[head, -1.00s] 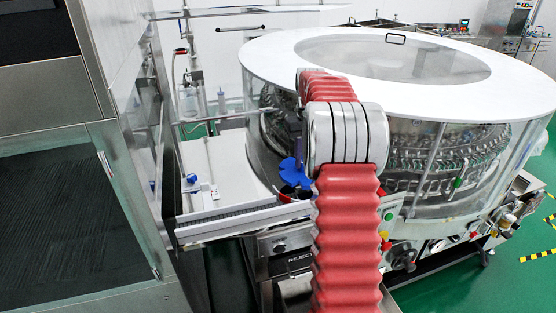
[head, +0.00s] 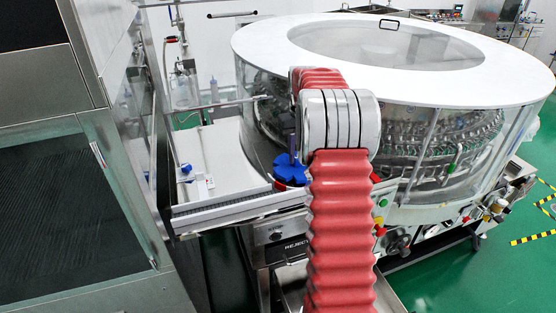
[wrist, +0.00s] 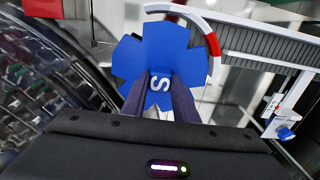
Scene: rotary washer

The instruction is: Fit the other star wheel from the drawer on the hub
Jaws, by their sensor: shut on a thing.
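A blue star wheel (head: 290,170) with notched edges is at the front left of the round washer. The wheel sits close beside a curved white and red guide (wrist: 196,27). The hub is hidden, and I cannot tell whether the wheel touches it. I cannot make out the drawer clearly.
The round washer (head: 255,52) with its white top stands just right of the wheel. A grey conveyor rail (head: 235,202) runs to the left of it, beside a white deck (head: 225,150). A glass-fronted cabinet (head: 75,200) stands at the left.

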